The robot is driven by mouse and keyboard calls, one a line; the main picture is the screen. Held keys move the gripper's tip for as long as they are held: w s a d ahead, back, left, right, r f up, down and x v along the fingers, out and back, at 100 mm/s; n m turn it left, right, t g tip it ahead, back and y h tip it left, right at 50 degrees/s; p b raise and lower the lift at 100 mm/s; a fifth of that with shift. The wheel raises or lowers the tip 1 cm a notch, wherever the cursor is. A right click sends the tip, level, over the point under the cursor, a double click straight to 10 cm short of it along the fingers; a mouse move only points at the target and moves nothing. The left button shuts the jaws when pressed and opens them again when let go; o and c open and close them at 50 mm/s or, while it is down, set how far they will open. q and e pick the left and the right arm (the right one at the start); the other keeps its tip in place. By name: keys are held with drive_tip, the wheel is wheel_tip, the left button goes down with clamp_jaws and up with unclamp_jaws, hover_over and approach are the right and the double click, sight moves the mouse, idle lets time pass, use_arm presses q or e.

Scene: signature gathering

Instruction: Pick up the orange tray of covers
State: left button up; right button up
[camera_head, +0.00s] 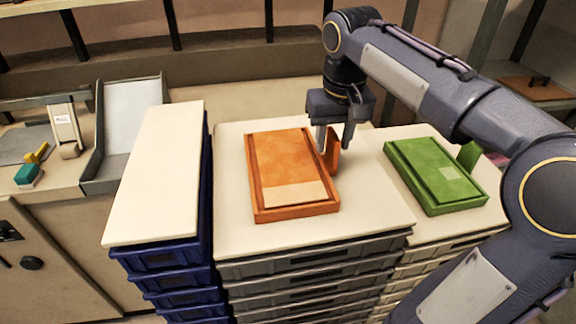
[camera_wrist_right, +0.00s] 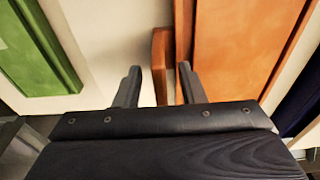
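The orange tray (camera_head: 262,214) lies flat on the cream top of the middle stack, with an orange cover and a pale label patch (camera_head: 295,194) in it. An upright orange tab (camera_head: 332,158) stands at its right side. My right gripper (camera_head: 334,140) points down over this tab. In the right wrist view the tab (camera_wrist_right: 160,62) stands between the two fingers (camera_wrist_right: 158,84), with gaps beside it, so the gripper is open around it. The tray also shows at the right of that view (camera_wrist_right: 235,45). My left gripper is not in view.
A green tray (camera_head: 432,205) with its own upright tab (camera_head: 468,155) lies on the right stack. The left stack of blue crates (camera_head: 172,256) has a bare cream top (camera_head: 155,180). A grey sloped tray (camera_head: 127,125) and small coloured blocks (camera_head: 30,175) are on the left counter.

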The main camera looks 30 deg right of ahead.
drive_tip(key=shift+c, duration=0.3)
clamp_jaws()
